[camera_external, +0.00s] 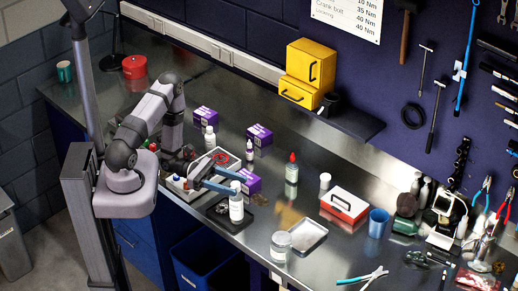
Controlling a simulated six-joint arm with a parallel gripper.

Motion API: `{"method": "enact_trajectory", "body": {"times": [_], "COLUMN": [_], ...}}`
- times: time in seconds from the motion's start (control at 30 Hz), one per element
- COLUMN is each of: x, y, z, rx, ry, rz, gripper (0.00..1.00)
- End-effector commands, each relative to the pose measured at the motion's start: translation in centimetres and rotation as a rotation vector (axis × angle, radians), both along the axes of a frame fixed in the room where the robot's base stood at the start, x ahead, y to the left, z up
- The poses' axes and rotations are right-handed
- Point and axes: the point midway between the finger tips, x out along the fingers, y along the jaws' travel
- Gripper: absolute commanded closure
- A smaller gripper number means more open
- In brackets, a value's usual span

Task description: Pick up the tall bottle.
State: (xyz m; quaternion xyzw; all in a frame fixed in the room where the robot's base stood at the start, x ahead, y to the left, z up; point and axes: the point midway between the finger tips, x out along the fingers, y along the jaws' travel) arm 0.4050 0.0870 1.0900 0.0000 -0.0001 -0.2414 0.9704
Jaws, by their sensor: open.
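My gripper (238,184) is low over the left part of the bench, with its two blue-grey fingers apart and pointing right. A white bottle (236,207) stands upright on a black tray (220,217); its top is at the fingertips, and I cannot tell whether they touch it. A clear bottle with a red cap (291,175) stands upright to the right, apart from my gripper. Another white bottle (210,138) stands behind my gripper, with a small bottle (250,152) to its right. Which one is the tall bottle is not certain from this view.
Purple boxes (259,136) and a light tray with small items (218,161) crowd around my gripper. A jar (280,244), a metal dish (308,237), a red-and-white case (344,205) and a blue cup (378,222) stand to the right. Yellow bins (309,65) sit behind.

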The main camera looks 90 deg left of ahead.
Motion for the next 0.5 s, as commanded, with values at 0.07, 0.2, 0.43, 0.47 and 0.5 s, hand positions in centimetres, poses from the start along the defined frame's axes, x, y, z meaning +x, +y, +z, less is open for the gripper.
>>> {"method": "enact_trajectory", "body": {"times": [0.07,0.2,0.43,0.47,0.5], "x": [0.3,1.3,3.5,3.7,4.0], "y": [-0.2,-0.9,-2.1,-2.2,-2.4], "z": [0.0,0.0,0.0,0.0,0.0], "rx": [0.000,0.000,0.000,0.000,0.001], "ry": [0.000,0.001,0.000,0.001,0.000], "rz": [-0.001,-0.006,-0.005,-0.004,-0.004], "gripper": [0.52,0.52,0.52,0.52,0.52]}}
